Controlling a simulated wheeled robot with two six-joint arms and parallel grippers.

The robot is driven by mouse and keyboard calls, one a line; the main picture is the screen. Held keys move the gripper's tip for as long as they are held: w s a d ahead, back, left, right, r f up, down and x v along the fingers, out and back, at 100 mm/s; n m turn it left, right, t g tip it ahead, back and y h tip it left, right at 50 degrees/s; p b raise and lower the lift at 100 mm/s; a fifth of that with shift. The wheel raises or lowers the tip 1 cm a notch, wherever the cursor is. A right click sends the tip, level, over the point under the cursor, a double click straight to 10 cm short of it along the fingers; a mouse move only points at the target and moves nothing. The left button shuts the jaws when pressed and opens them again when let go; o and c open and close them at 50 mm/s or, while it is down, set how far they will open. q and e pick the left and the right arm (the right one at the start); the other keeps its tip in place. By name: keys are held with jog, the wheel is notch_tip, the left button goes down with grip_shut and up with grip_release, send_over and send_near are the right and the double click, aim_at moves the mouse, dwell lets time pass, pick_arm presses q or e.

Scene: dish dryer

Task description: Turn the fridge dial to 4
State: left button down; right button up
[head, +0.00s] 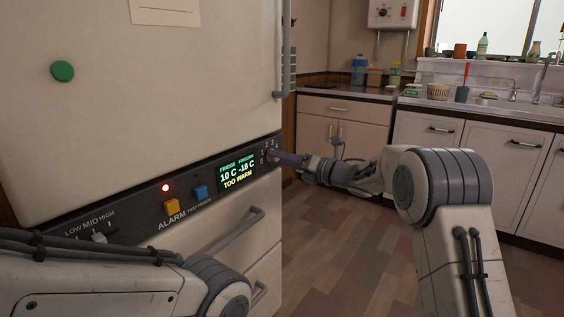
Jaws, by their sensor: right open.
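The fridge (150,110) stands at the left with a dark control panel (131,207) below its upper door. The panel's display (238,173) reads fridge 10 C, freezer -18 C and TOO WARM. Small pale dial marks (269,144) show at the panel's right end. My right gripper (274,155) is open, with its fingertips at these marks. It covers most of the dial, so I cannot tell the setting or whether the fingers touch it. My left arm crosses the lower left; its gripper is not visible.
The panel also has a lit red light (166,188), a yellow alarm button (171,206), a blue button (200,192) and a low-mid-high slider (100,238). Drawer handles (235,231) stick out below. A kitchen counter (345,94) stands behind; the floor between is clear.

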jog(key=shift+w+a, duration=0.15)
grip_shut()
jog(key=shift+r, duration=0.1)
jog(key=shift+m+p, duration=10.1)
jog(key=shift+m, duration=1.7)
